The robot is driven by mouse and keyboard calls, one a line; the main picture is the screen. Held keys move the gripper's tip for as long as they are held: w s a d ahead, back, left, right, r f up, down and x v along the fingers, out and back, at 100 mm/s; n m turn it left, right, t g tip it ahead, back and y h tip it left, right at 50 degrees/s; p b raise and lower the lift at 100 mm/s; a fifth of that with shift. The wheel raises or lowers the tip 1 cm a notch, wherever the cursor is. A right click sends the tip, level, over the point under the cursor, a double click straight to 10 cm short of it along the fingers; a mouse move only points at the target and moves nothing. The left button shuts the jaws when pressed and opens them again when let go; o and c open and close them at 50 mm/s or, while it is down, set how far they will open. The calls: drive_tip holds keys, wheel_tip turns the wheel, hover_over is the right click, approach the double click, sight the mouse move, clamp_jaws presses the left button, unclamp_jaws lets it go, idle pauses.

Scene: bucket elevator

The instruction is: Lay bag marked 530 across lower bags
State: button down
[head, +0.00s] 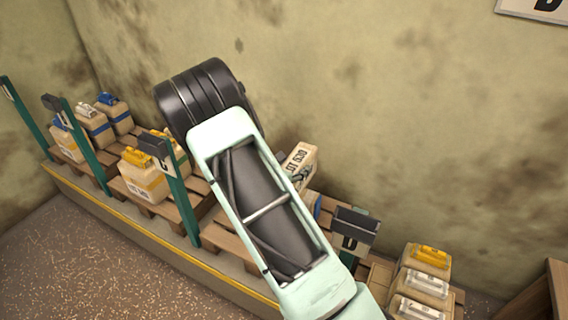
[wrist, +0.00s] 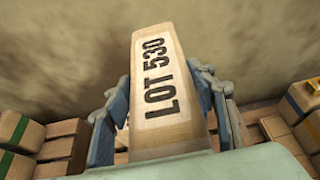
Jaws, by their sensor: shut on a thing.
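The bag marked LOT 530 (head: 301,160) is a tan block with black print, partly hidden behind my arm in the head view. In the wrist view the bag (wrist: 162,75) stands upright between the fingers of my gripper (wrist: 160,112), which is shut on it. The gripper (head: 297,176) is mostly covered by my arm in the head view. The bag is above the pallet row, between the left posts and the post marked D. Lower bags directly beneath it are hidden by my arm; a blue-banded bit (head: 316,208) shows beside it.
Tan bags with yellow tops (head: 143,178) and blue-banded bags (head: 95,126) stand on pallets at left. Several bags (head: 421,282) lie at right. The wall is close behind.

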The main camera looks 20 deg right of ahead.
drive_tip(key=shift+w+d+f, duration=0.15)
drive_tip(key=shift+w+d, duration=0.1)
drive_tip(key=shift+d, duration=0.1)
drive_tip(key=shift+f+b, duration=2.65)
drive_tip(key=shift+f, duration=1.1)
drive_tip(key=shift+f+b, duration=0.5)
drive_tip(key=shift+f, duration=0.05)
drive_tip(key=c, duration=0.8)
unclamp_jaws()
drive_tip(key=shift+s, duration=0.1)
drive_tip(key=shift+s+a+f, duration=0.15)
drive_tip(key=shift+f, duration=0.3)
drive_tip(key=shift+s+a+r, duration=0.25)
drive_tip(key=shift+a+r, duration=0.05)
drive_tip(key=v, duration=1)
drive_tip(key=shift+s+r, duration=0.1)
drive_tip(key=shift+r, duration=0.1)
drive_tip(key=shift+s+a+r, duration=0.25)
